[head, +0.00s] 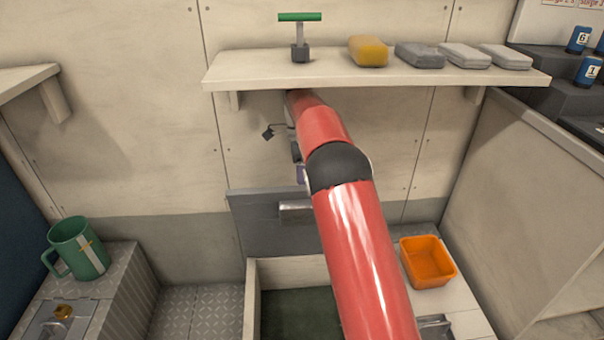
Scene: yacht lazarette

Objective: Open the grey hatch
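The grey hatch (260,222) is a flat panel standing nearly upright at the back edge of a pale-framed opening (253,300). A metal handle (294,211) is on its front face. The opening in front of it shows a dark green inside. My red arm reaches across the middle of the head view and covers the right part of the hatch. The end of my arm, with my gripper (300,173), is mostly hidden behind the arm, above the hatch and below the shelf. I cannot see its fingers clearly, or whether it touches the hatch.
A wall shelf (330,82) above my arm's end holds a green-handled tool (300,35), a yellow sponge (367,51) and several grey blocks. An orange tray (428,262) sits right of the opening. A green mug (78,248) stands on the left locker. A pale partition (520,190) bounds the right.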

